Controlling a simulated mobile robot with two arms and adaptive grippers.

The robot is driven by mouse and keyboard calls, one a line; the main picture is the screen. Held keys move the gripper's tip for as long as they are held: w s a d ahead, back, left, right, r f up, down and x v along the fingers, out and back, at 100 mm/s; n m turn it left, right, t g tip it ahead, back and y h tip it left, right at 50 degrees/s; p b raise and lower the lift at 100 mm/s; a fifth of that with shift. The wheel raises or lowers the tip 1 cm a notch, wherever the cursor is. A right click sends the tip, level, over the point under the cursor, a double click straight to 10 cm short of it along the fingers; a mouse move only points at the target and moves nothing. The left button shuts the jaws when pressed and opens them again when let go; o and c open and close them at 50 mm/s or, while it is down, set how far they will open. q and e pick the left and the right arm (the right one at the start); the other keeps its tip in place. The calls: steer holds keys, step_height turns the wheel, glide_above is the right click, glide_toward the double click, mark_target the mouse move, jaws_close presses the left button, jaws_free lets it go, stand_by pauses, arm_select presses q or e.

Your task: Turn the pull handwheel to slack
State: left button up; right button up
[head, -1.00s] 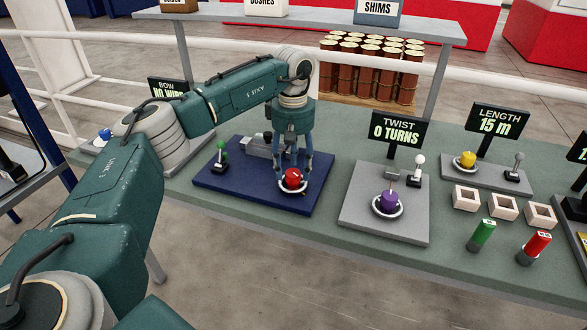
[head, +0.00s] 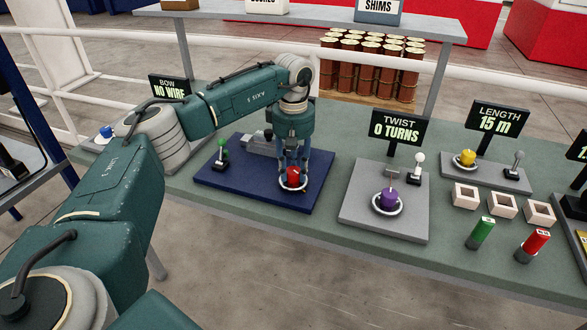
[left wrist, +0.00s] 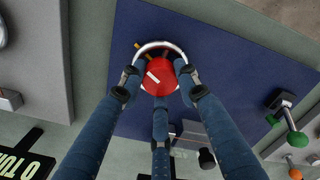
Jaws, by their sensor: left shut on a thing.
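A red-hubbed handwheel (head: 292,176) with a pale metal rim sits on the blue plate (head: 235,190). I take it to be the pull handwheel; no label for it shows. My left gripper (head: 293,180) points down over it and is shut on it. In the left wrist view, the red hub (left wrist: 160,76) has a white mark pointing to the upper left. The gripper's fingers (left wrist: 161,85) surround the hub, inside or against the rim. Small orange and dark marks show on the plate by the rim. My right gripper is not in view.
A green-knobbed lever (head: 222,150) stands on the same plate. To the right is a grey plate with a purple handwheel (head: 388,198) and a white-knobbed lever (head: 417,165), under a "TWIST 0 TURNS" sign (head: 395,130). Further right are a yellow handwheel (head: 466,158) and small white trays (head: 502,206).

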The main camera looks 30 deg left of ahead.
arm_select(q)
steer(key=shift+r+n, duration=0.1)
steer(key=shift+n, duration=0.6)
steer(key=n+p, duration=0.1)
steer(key=n, duration=0.6)
steer(key=shift+n+p, duration=0.35)
steer(key=shift+n, duration=0.05)
steer(key=n, duration=0.4)
steer(key=shift+n+p, duration=0.3)
steer(key=shift+p, duration=0.05)
steer(key=n, duration=0.5)
steer(key=shift+p, duration=0.35)
steer(key=shift+w+n+p, duration=0.1)
steer(key=shift+n+p, duration=0.2)
steer(key=shift+n, duration=2.1)
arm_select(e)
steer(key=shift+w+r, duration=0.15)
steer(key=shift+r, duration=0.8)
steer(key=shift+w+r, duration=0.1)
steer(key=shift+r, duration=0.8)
arm_select(q)
steer(key=o, duration=1.1)
steer(key=shift+o, duration=0.2)
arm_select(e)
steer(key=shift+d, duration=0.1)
